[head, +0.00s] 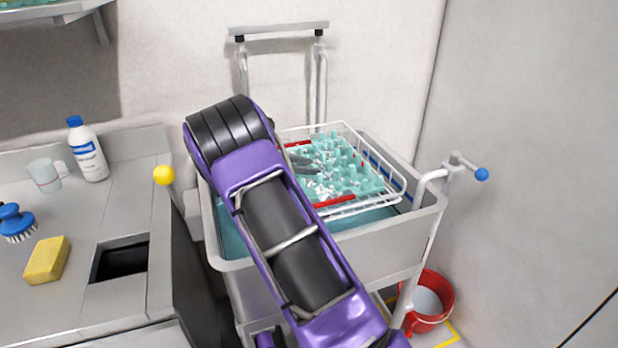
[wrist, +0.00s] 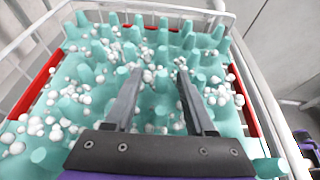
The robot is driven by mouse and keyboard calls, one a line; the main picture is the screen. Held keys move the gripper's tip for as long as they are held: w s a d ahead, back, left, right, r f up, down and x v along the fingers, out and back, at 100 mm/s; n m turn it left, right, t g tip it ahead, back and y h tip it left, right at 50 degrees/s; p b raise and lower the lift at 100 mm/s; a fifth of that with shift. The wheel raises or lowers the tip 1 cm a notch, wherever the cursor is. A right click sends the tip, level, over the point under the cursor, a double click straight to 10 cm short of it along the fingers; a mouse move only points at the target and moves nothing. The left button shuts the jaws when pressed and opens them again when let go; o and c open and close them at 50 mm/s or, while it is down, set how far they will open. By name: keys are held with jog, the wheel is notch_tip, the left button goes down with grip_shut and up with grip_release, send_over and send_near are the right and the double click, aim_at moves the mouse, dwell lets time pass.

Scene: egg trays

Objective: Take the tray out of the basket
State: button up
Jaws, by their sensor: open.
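The teal egg tray (head: 352,176) lies in the white wire basket (head: 398,178), its pegs pointing up. In the wrist view the tray (wrist: 95,72) fills most of the picture and is dotted with white foam bubbles. The basket rim (wrist: 262,85) runs around it there. My gripper (wrist: 159,75) is open above the tray, its two fingers pointing among the pegs with nothing clearly between them. I cannot tell whether the fingertips touch the tray. In the head view my arm hides the basket's left part and most of my gripper.
The basket sits at the top of a grey tub (head: 415,228) on a wheeled frame, with teal liquid below. Red strips (head: 334,201) line the basket's sides. A counter with a yellow sponge (head: 47,260) stands left. A red bucket (head: 436,318) is on the floor right.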

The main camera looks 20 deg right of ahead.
aim_at(322, 174)
jog(key=b+x, duration=0.3)
jog(key=x, duration=0.1)
jog(key=shift+s+d+f, duration=0.15)
jog(key=shift+d, duration=0.3)
grip_shut()
